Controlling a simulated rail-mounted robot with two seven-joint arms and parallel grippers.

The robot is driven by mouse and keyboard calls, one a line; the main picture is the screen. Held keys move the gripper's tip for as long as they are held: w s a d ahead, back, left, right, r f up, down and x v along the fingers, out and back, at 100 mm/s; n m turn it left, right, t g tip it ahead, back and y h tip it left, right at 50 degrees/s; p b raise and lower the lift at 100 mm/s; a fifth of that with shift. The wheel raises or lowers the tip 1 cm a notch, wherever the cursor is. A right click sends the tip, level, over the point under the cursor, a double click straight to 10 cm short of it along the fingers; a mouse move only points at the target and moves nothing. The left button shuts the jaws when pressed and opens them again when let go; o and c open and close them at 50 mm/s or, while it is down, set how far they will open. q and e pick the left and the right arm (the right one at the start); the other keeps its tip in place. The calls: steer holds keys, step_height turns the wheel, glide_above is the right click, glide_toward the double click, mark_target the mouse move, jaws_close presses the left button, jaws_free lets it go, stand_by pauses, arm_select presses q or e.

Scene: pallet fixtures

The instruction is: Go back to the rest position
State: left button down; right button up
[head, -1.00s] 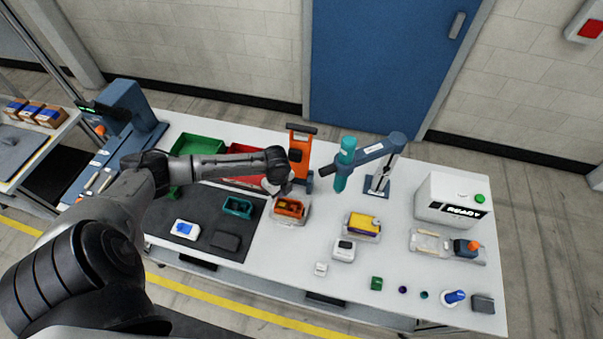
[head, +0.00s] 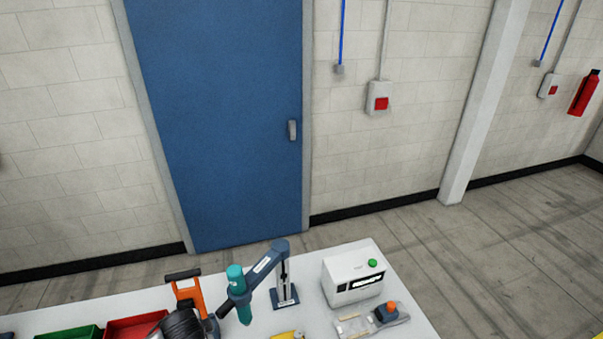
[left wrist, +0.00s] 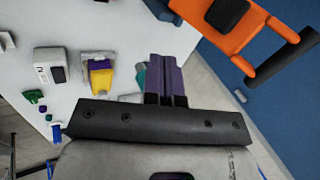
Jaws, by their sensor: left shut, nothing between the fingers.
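My left gripper (left wrist: 167,78) shows in the left wrist view with its two dark purple fingers together and nothing held between them. It is above the white table (left wrist: 25,18), clear of the things on it. My right gripper is in neither view.
On the table (head: 255,317) are a teal tool on a blue-grey arm stand (head: 284,292), a white box with a green button (head: 352,278), a red bin (head: 135,326) and a green bin (head: 68,334). The orange stand is close to my left gripper (left wrist: 245,35). A blue door (head: 225,120) is behind.

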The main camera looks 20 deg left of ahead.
arm_select(q)
steer(key=s+d+r+n+t+h+p, duration=0.1)
steer(key=s+d+r+n+t+p, duration=0.1)
steer(key=s+d+r, duration=0.35)
steer(key=s+d+r+n+t+h+p, duration=0.1)
steer(key=s+d+r, duration=0.15)
steer(key=d, duration=0.55)
steer(key=s+d+f+n+g+h+p, duration=0.1)
steer(key=s+d+p, duration=0.1)
steer(key=s, duration=0.5)
steer(key=s+d+f+n+g+p, duration=0.1)
steer(key=s+d+f+n+g, duration=0.1)
steer(key=s, duration=0.5)
steer(key=shift+d+h+p, duration=0.35)
steer(key=shift+d+h, duration=0.05)
steer(key=shift+d, duration=0.45)
steer(key=shift+w+f, duration=0.1)
